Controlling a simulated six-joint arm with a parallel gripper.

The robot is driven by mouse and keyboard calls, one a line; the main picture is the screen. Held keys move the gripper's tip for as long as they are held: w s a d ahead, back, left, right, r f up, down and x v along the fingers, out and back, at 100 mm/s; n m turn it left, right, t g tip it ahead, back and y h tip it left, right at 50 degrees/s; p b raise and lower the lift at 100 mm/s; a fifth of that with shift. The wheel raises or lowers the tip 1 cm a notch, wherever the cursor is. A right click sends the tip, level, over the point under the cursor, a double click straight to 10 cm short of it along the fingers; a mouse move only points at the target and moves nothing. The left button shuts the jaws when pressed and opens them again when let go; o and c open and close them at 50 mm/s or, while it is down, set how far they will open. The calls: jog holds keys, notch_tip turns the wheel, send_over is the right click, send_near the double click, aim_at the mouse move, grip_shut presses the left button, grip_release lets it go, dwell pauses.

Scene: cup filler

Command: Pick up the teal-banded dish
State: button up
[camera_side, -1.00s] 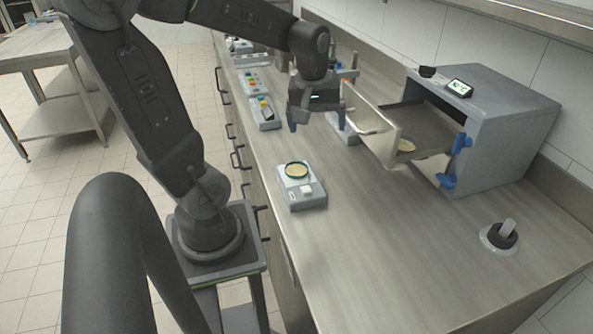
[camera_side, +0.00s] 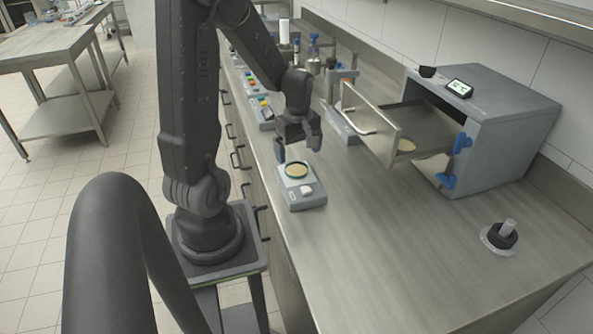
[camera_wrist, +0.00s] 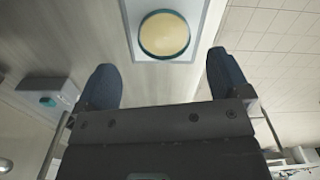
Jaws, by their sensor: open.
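The teal-banded dish (camera_side: 297,170) is round and shallow with a pale yellow content. It sits on the pan of a small grey scale (camera_side: 302,195) on the bench. In the wrist view the dish (camera_wrist: 164,34) lies beyond the fingertips, near the top of the picture. My gripper (camera_side: 299,152) is open and empty, with its blue fingertips just behind and above the dish. In the wrist view my gripper (camera_wrist: 166,82) has its two fingers wide apart, and the dish is between their directions, not between the fingers themselves.
A black-and-grey holder (camera_side: 500,235) stands at front right. Devices line the bench behind.

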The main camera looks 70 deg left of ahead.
aim_at(296, 167)
jog(key=f, duration=0.5)
jog(key=shift+s, duration=0.3)
jog(key=c, duration=1)
jog(key=shift+r, duration=0.1)
